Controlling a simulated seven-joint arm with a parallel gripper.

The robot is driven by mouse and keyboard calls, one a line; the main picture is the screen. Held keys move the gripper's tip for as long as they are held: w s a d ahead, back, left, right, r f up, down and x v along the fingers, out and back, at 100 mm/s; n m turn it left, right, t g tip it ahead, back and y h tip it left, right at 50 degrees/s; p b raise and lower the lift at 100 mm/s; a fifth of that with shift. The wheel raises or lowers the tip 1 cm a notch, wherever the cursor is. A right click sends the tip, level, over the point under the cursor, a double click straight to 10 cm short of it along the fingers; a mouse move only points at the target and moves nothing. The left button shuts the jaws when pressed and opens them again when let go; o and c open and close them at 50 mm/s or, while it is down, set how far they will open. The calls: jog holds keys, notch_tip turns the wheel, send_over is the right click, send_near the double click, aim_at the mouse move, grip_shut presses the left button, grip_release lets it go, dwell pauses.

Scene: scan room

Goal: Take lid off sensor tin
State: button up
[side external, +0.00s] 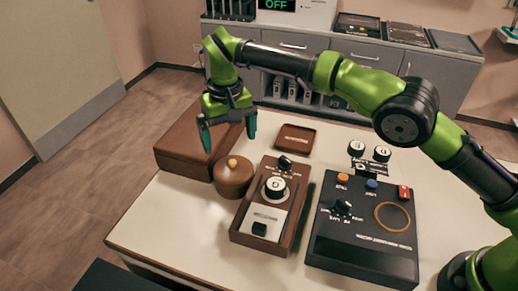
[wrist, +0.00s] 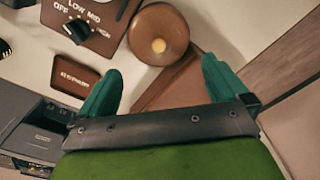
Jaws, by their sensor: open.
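The sensor tin (side external: 232,182) is a round brown pot on the table, with its lid (side external: 238,167) on top and a small tan knob (side external: 232,163) in the lid's middle. In the wrist view the round lid (wrist: 143,53) shows from above with its knob (wrist: 158,45), beyond my fingertips. My gripper (side external: 228,134) is open and empty, with its green fingers pointing down. It is above the brown box, behind and higher than the tin, and apart from it. In the wrist view my gripper (wrist: 162,82) has its two fingers spread wide.
A brown box (side external: 185,147) stands close behind and left of the tin. A wood-framed dial device (side external: 244,225) stands close to its right, and a black control box (side external: 350,255) farther right. A small brown tray (side external: 296,139) lies behind. The table's front left (side external: 165,225) is clear.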

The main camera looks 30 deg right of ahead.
aim_at(232, 162)
jog(key=shift+s+f, duration=0.15)
jog(key=shift+s, duration=0.05)
jog(key=shift+f, duration=0.4)
notch_tip(232, 162, down, 6)
jog(key=shift+f, duration=0.15)
jog(key=shift+c, duration=0.2)
